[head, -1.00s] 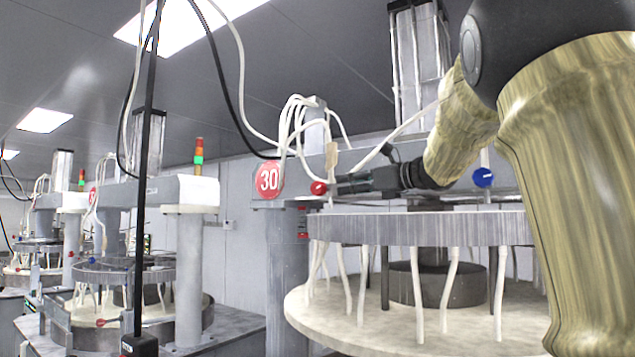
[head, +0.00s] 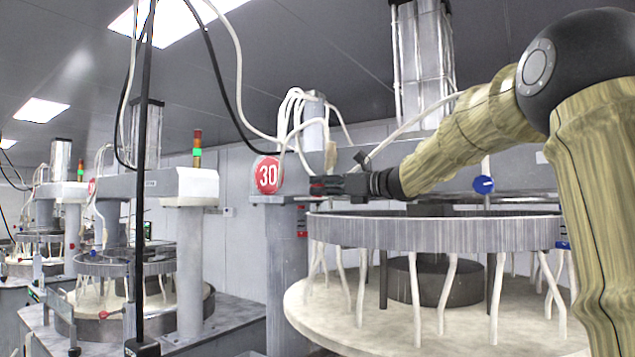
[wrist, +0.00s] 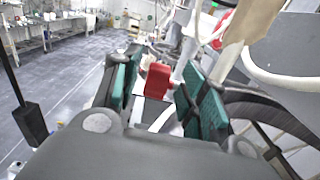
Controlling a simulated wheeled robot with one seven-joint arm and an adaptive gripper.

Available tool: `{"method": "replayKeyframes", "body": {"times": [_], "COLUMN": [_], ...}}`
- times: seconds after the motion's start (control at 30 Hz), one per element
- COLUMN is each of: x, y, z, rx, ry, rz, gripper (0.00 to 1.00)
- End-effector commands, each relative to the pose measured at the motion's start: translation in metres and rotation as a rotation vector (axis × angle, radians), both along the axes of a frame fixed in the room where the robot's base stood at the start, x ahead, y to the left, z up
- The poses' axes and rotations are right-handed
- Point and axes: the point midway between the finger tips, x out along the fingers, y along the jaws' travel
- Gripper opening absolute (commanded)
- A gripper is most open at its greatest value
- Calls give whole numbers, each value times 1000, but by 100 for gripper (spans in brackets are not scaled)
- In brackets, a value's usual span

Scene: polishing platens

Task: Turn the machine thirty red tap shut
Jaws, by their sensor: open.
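The red tap (wrist: 158,80) shows in the wrist view between the two teal finger pads of my gripper (wrist: 162,75). Gaps show on both sides of it, wider toward the right pad, so the fingers are around it but not closed on it. In the head view my gripper (head: 326,186) reaches in from the right, just right of the machine's round red "30" sign (head: 267,175). There its fingers cover most of the tap, so the tap's handle angle cannot be told.
White hoses (head: 297,115) hang down close to the gripper. A blue tap (head: 483,184) sits further right on the same beam. The platen's grey ring (head: 420,233) lies below the gripper. A neighbouring machine with a signal light (head: 197,150) stands at left.

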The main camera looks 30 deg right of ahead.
Motion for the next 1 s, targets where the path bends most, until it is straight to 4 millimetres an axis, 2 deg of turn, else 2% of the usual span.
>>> {"method": "replayKeyframes", "body": {"times": [0.2, 0.57, 0.8, 1.0], "x": [18, 22, 21, 21], "y": [7, 9, 9, 9], "z": [0, -1, -1, -1], "rx": [0, -2, -2, -2], "ry": [2, 1, 1, 3], "rz": [0, 0, 0, 0], "gripper": [43, 43, 1, 0]}}
